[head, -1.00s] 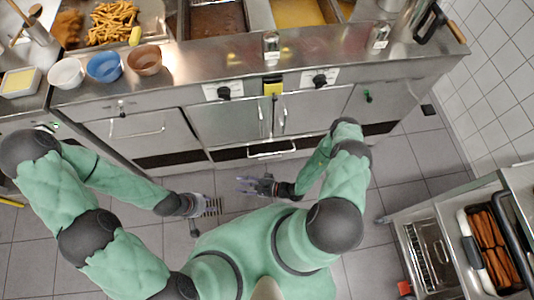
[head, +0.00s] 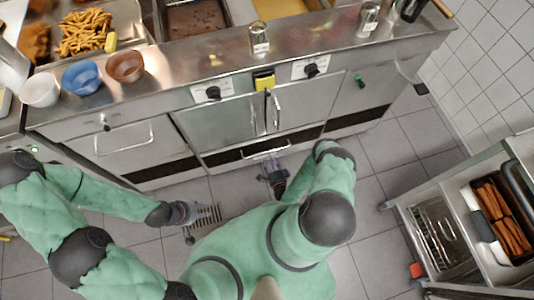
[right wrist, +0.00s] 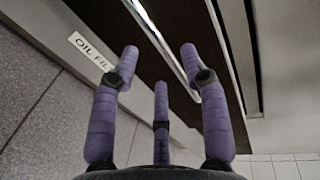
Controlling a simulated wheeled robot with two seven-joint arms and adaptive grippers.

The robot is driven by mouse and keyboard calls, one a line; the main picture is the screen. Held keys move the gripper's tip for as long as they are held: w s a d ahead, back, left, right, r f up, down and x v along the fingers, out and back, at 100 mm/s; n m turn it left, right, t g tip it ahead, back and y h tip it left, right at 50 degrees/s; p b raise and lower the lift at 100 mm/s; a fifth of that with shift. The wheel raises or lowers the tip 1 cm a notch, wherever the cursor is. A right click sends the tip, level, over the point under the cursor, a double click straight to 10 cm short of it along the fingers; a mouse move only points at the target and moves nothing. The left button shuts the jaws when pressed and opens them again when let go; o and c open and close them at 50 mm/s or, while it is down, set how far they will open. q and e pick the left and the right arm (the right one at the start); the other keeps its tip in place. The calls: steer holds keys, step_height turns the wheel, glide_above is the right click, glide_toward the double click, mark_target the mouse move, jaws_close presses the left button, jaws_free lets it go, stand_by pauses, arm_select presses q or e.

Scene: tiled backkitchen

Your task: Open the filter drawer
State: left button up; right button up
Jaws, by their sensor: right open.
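In the right wrist view a white label reading "OIL FIL…" (right wrist: 92,52) is partly cut off by a finger, and a bright metal bar (right wrist: 165,45) runs beyond the fingers. My right gripper (head: 270,163) is open and empty, just in front of the handle; its spread purple fingers (right wrist: 160,70) show no clear contact. My left gripper (head: 190,213) is low over the floor, away from the drawer; its fingers are unclear.
Above the drawer are two cabinet doors (head: 222,122) with vertical handles, and knobs (head: 213,92). The counter holds bowls (head: 81,77), fries (head: 85,32) and a shaker (head: 259,40). A side unit with a sausage tray (head: 500,218) stands at right. Tiled floor (head: 380,165) lies between.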

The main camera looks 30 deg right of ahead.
steer(key=shift+b+x, duration=0.8)
steer(key=shift+x, duration=1.9)
jaws_close()
